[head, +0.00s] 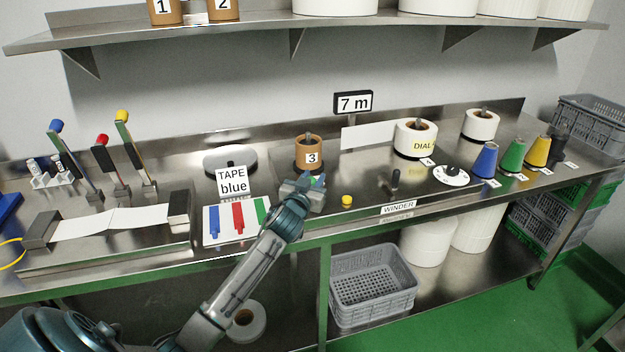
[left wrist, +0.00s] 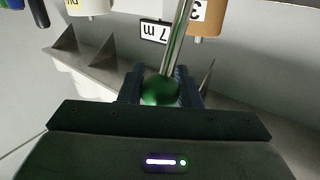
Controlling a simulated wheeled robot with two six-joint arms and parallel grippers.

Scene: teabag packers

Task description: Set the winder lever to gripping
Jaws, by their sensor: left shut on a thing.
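My left gripper (head: 314,184) is over the bench just in front of the brown spool marked 3 (head: 308,152). In the left wrist view its fingers (left wrist: 160,88) are shut on a green ball knob (left wrist: 159,91) at the end of a shiny metal rod (left wrist: 178,38), which looks like a lever. That view is upside down, and the rod's foot is out of frame. In the head view the gripper hides most of this lever. The WINDER label (head: 398,208) is on the bench's front edge, to the right. My right gripper is not in view.
A yellow knob (head: 347,201) and a short black handle (head: 395,180) stand right of the gripper. Farther right are a white dial (head: 451,175) and coloured cones. The TAPE blue sign (head: 232,181) and a board of coloured strips (head: 237,238) are to the left.

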